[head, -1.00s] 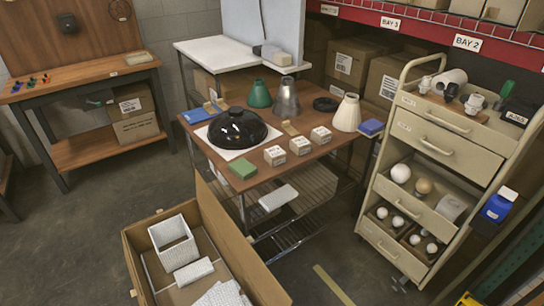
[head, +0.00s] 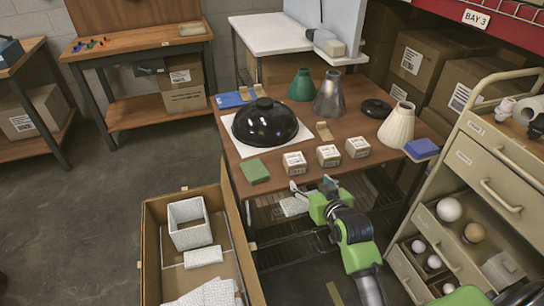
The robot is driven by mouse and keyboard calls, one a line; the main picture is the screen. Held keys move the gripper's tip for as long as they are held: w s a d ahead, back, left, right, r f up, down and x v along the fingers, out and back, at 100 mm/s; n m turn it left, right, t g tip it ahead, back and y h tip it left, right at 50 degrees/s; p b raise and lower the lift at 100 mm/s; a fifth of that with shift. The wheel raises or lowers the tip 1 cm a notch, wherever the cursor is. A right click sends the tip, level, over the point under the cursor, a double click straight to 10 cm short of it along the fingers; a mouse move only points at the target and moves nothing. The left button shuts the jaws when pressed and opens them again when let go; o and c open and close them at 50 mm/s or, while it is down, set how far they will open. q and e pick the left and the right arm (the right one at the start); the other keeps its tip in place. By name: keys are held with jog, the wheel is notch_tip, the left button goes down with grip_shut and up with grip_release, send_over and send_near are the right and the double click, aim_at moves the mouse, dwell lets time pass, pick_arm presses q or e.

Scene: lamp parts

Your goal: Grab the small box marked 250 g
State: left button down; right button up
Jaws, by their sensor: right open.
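Three small boxes with white labels stand in a row near the front edge of the wooden table (head: 232,152): a left box (head: 295,164), a middle box (head: 329,156) and a right box (head: 357,148). The print is too small to read, so I cannot tell which is marked 250 g. My right gripper (head: 312,188) is open and empty, in front of the table edge, close below the left and middle boxes. It appears apart from them. My left gripper is not in view.
A drawer cart (head: 470,170) stands right; an open carton (head: 153,245) lies lower left.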

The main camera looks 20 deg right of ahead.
aim_at(295, 162)
jog(key=w, duration=0.5)
jog(key=w+f, duration=0.1)
jog(key=w, duration=0.2)
jog(key=shift+d+f, duration=0.1)
jog(key=shift+d, duration=0.2)
jog(key=shift+a+b+x, duration=0.2)
jog(key=shift+b+x, duration=0.15)
jog(key=shift+x, duration=2.45)
jog(key=shift+w, duration=0.1)
jog(key=c, duration=1.4)
